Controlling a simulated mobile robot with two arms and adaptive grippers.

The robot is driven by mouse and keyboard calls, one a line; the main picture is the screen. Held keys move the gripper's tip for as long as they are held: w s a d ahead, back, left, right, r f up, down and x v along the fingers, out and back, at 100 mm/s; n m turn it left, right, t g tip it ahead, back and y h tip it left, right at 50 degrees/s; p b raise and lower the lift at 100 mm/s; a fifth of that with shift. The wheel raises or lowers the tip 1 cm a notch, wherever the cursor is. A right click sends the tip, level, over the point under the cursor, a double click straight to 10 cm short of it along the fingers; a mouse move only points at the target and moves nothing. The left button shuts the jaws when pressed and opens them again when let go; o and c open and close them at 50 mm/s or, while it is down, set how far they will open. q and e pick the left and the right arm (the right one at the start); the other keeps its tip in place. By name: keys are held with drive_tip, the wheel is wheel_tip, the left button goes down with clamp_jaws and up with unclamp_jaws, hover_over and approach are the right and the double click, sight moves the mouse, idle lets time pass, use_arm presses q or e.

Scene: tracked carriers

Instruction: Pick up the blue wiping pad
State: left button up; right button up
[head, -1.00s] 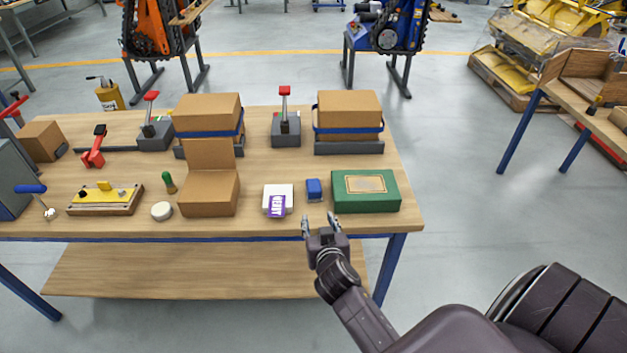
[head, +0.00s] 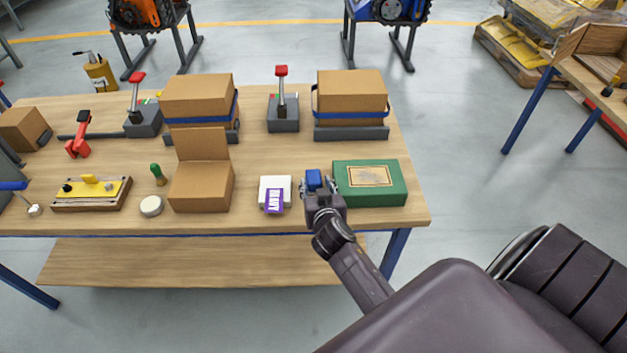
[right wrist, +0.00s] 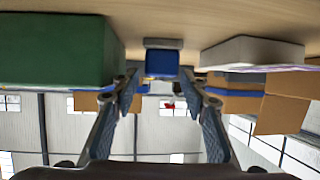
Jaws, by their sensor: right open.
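The blue wiping pad (head: 314,177) lies on the wooden table near its front edge, between a white box with a purple label (head: 274,190) and a green box (head: 371,184). My right gripper (head: 319,186) is open at the pad's near side, its two fingers apart and pointing at it. The right wrist view is upside down; there the pad (right wrist: 162,64) shows ahead in the gap between the open fingers (right wrist: 161,82). Whether a finger touches the pad I cannot tell. My left gripper is not in view.
An open cardboard box (head: 201,187) stands farther left. Taller cardboard boxes and a grey lever device (head: 283,112) stand behind. Bare tabletop lies behind the pad.

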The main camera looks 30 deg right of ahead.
sight(314, 179)
drive_tip(key=x, duration=0.4)
drive_tip(key=shift+w+p, duration=0.15)
drive_tip(key=shift+p, duration=0.25)
drive_tip(key=shift+w+d+f, duration=0.15)
drive_tip(key=shift+w+f, duration=0.15)
drive_tip(key=shift+w, duration=0.15)
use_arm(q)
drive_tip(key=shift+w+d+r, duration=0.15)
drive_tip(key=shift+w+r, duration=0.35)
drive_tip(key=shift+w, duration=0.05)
use_arm(e)
drive_tip(key=shift+c, duration=0.3)
drive_tip(key=c, duration=0.9)
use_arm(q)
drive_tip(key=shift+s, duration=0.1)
use_arm(e)
drive_tip(key=shift+r, duration=0.15)
